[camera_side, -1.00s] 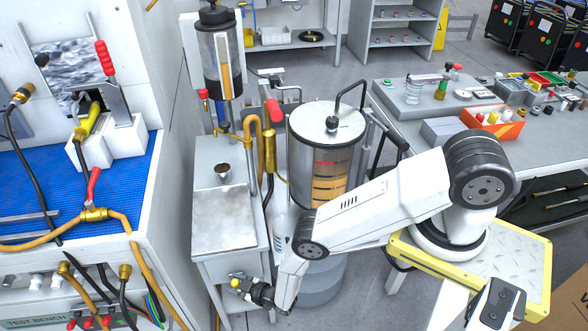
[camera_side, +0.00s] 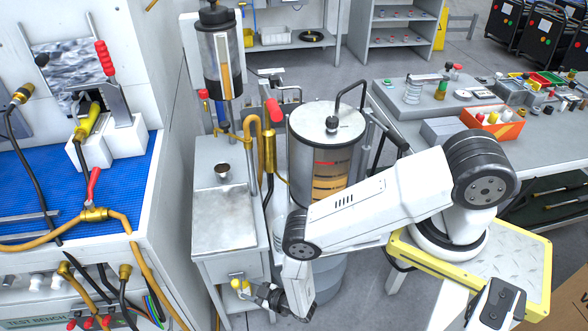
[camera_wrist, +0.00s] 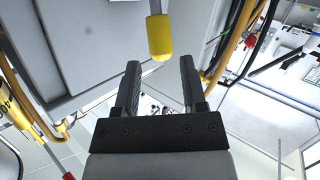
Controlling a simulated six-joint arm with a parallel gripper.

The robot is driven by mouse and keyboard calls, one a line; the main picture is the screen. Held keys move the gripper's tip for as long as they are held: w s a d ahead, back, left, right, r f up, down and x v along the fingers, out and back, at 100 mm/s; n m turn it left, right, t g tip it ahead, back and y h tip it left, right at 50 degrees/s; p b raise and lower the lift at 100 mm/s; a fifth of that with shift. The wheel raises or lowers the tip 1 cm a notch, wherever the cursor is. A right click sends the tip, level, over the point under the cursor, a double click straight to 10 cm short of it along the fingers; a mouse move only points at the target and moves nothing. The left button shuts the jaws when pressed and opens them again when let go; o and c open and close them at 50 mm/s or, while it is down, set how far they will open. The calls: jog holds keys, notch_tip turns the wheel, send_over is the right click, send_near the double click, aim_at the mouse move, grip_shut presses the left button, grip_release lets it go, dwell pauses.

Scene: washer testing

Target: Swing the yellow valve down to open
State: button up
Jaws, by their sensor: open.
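The yellow valve handle (camera_side: 240,285) shows at the lower front of the grey metal cabinet (camera_side: 226,217) in the side view. In the wrist view its yellow grip (camera_wrist: 159,37) is on a short metal stem that comes in from the top edge. My gripper (camera_side: 259,292) is just right of the handle in the side view, with a small gap. In the wrist view the two black fingers of my gripper (camera_wrist: 158,66) are apart with nothing between them. The yellow grip lies beyond the fingertips, roughly centred on the gap. The valve body is too small to make out.
A blue-matted test bench (camera_side: 40,195) with hoses stands at the left. A clear cylinder tank (camera_side: 325,165) stands behind my arm. Brass pipes with a red lever (camera_side: 273,112) rise beside the cabinet. In the wrist view orange pipes (camera_wrist: 232,40) run right of the fingers.

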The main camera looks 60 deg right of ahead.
jog(key=shift+v, duration=0.9)
